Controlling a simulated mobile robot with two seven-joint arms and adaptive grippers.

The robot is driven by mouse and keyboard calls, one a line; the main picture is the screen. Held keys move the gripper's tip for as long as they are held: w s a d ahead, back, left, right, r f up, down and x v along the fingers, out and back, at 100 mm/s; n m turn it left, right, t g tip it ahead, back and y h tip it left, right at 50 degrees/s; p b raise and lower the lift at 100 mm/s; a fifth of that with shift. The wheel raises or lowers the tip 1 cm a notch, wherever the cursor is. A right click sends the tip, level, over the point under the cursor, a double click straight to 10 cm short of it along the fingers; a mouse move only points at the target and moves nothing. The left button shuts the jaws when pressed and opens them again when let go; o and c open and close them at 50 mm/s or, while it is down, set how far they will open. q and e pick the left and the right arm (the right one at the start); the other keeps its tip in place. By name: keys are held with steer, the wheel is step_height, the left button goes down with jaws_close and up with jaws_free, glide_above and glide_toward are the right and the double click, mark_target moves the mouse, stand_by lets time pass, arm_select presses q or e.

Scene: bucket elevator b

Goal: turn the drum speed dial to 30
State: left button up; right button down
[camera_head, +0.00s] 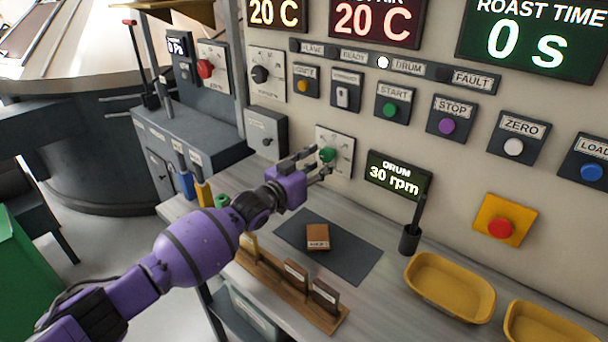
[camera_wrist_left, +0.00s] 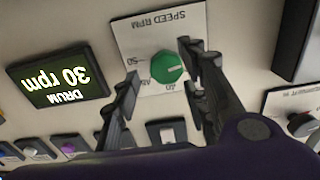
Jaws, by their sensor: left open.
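The drum speed dial (camera_head: 327,155) is a green knob on a white scale plate on the panel. In the left wrist view the green dial (camera_wrist_left: 168,67) shows upside down, on a plate lettered "SPEED RPM". The drum display (camera_head: 397,178) beside it reads 30 rpm, and it also shows in the left wrist view (camera_wrist_left: 60,82). My left gripper (camera_head: 316,165) is open at the dial. In the left wrist view its fingers (camera_wrist_left: 160,88) stand on either side of the knob, apart from it. My right gripper is not in view.
The start button (camera_head: 390,109) and stop button (camera_head: 447,125) are above the display. A red button on a yellow plate (camera_head: 500,227) is at the right. On the counter are a dark mat (camera_head: 350,258), a black cup (camera_head: 409,240) and yellow trays (camera_head: 450,287).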

arm_select(q)
steer(key=v, duration=0.9)
